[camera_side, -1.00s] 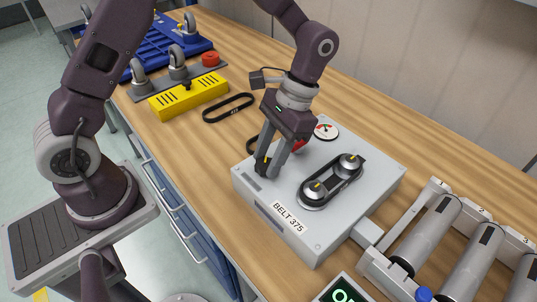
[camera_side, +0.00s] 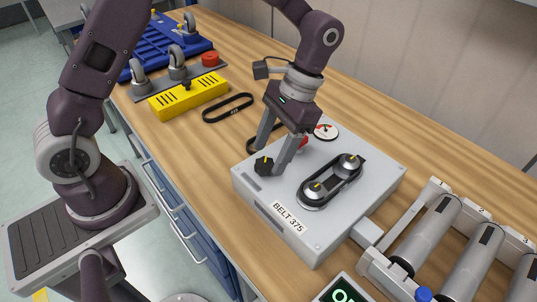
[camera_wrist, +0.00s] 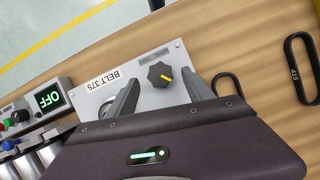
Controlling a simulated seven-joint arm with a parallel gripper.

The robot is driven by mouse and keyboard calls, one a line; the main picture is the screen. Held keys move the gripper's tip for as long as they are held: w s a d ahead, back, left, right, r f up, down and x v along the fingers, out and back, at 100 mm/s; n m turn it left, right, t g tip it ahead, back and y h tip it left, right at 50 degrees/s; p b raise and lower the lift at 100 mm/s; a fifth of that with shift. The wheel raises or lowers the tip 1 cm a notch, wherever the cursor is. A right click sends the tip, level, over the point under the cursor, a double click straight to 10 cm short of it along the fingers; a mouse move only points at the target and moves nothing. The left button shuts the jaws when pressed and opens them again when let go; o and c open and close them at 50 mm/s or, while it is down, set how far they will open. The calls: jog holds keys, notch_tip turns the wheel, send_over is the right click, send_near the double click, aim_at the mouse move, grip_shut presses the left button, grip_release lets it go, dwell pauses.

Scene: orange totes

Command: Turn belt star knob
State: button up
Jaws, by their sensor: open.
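The black star knob (camera_side: 263,166) with a yellow pointer line stands on the left part of the grey belt unit (camera_side: 345,208)'s top, labelled BELT 375. In the wrist view the knob (camera_wrist: 158,76) shows whole, its yellow mark towards the right. My gripper (camera_side: 270,161) is open and empty. Its two fingers are spread, one on each side of the knob in the picture, and appear clear of it. In the wrist view my gripper (camera_wrist: 160,80) has visible gaps between both fingers and the knob. The exact fingertip height is hard to tell.
A belt on two pulleys (camera_side: 331,181) sits right of the knob. A round gauge (camera_side: 326,131) and a partly hidden red part are behind my gripper. Grey rollers (camera_side: 430,228) and an OFF display (camera_wrist: 48,98) stand beside the unit. A loose black belt (camera_side: 228,107) lies on the wood.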

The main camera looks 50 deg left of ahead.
aim_at(268, 158)
jog(key=v, duration=0.5)
jog(key=shift+r, duration=0.15)
jog(key=s+a+r+n+t, duration=0.1)
jog(key=s+a+r+t, duration=0.2)
jog(key=s+r, duration=0.3)
jog(key=s+a+r+t, duration=0.3)
jog(key=s+r+t, duration=0.1)
jog(key=s+r, duration=0.15)
jog(key=s+a+n+t, duration=0.1)
jog(key=s+t, duration=0.2)
jog(key=s, duration=0.3)
jog(key=shift+f+h, duration=0.2)
jog(key=shift+h, duration=0.2)
jog(key=shift+s, duration=0.1)
dwell(1.8)
